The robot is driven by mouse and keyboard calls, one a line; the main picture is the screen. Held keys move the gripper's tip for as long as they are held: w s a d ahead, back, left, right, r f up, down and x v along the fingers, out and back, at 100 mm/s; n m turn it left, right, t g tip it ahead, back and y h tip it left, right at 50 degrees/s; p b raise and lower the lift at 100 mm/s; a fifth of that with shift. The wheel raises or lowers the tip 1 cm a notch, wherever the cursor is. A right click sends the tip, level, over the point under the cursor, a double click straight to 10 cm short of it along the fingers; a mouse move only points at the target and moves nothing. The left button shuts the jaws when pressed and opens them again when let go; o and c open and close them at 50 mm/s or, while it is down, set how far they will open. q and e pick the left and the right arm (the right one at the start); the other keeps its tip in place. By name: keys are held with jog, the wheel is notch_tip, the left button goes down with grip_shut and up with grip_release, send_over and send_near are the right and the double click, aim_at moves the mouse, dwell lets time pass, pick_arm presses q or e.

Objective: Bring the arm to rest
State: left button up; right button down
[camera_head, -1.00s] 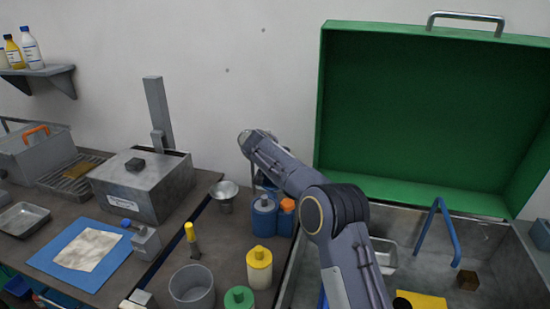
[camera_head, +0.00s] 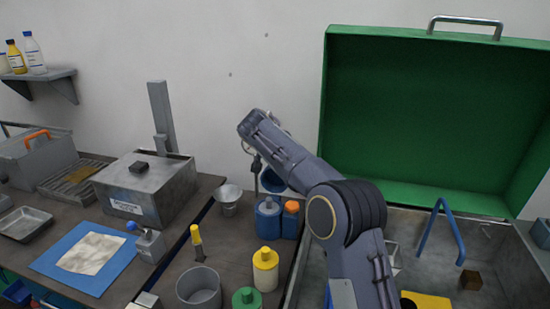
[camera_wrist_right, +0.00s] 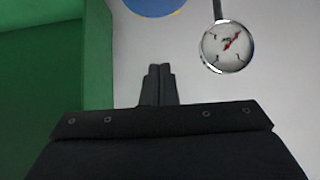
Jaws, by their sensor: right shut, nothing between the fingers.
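My right arm (camera_head: 348,215) rises from the bottom of the head view, bends at its dark elbow and reaches up and left towards the wall. Its far end is at the upper middle, above the bench, and I cannot make out its fingers there. In the right wrist view my right gripper (camera_wrist_right: 158,85) has its two dark fingers together with nothing between them. A round dial gauge (camera_wrist_right: 227,47) with a red needle is beyond it to the right, and part of a blue round thing (camera_wrist_right: 152,4) shows at the top edge. My left gripper is in neither view.
An open green lid (camera_head: 425,120) stands behind a grey case at right; its green also fills the wrist view's left. A grey box (camera_head: 145,185) sits left.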

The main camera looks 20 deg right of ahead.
notch_tip(320, 180, up, 4)
jog(key=s+a, duration=0.1)
jog(key=s, duration=0.1)
jog(key=s+d+f+n+g+y, duration=0.1)
jog(key=s+d+f+y, duration=0.15)
jog(key=s, duration=1.05)
jog(key=s+d+f+n+g+y, duration=0.1)
jog(key=s+d+n+y, duration=0.15)
jog(key=s, duration=0.95)
jog(key=s+a+f+y, duration=0.1)
jog(key=s+a+f, duration=0.2)
jog(key=s, duration=0.5)
jog(key=s+a+f+n+y, duration=0.1)
jog(key=s+a+f+y, duration=0.1)
jog(key=s+f, duration=0.3)
jog(key=s+a+f+g+y, duration=0.1)
jog(key=s+a+f, duration=0.3)
jog(key=s, duration=0.7)
jog(key=shift+s+a+f+n+y, duration=0.2)
jog(key=shift+f+n+y, duration=0.1)
jog(key=shift+n+y, duration=0.1)
